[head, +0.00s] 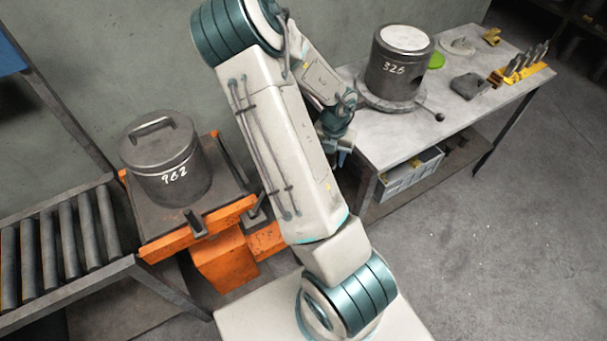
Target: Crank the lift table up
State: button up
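The orange lift table (190,235) stands at the left, beside the end of the roller conveyor. A dark metal cylinder with a top handle, marked 962 (168,178), stands upright on its dark top. Small dark brackets show along the table's front edge; I cannot pick out the crank for certain, and my arm covers part of the table's right side. My gripper (344,156) is mostly hidden behind my arm, between the lift table and the workbench. Its fingers are too covered to tell whether they are open or shut.
The roller conveyor (70,238) runs at the lower left. A workbench (400,138) at the right bears a cylinder marked 326 (398,66), a lever with a ball end (438,117) and a yellow tool rack (522,73). A grey crate (408,180) sits underneath. Floor at the right is clear.

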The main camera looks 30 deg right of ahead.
jog(key=shift+w+d+r, duration=0.1)
jog(key=shift+r, duration=4)
jog(key=s+a+r+n+t+y+b, duration=0.1)
jog(key=s+a+r+n+b, duration=0.1)
jog(key=a+n, duration=0.65)
jog(key=s+a+r+n+y+b, duration=0.1)
jog(key=a+r+n+y, duration=0.3)
jog(key=n, duration=0.8)
jog(key=s+a+r+n+t+h+b, duration=0.1)
jog(key=s+a+n, duration=0.3)
jog(key=n, duration=0.9)
jog(key=s+a+r+n+t+h+b, duration=0.2)
jog(key=s+a+r+n+h, duration=0.2)
jog(key=n, duration=0.8)
jog(key=shift+s+a+r+n, duration=0.3)
jog(key=shift+s+n, duration=0.05)
jog(key=shift+s, duration=0.55)
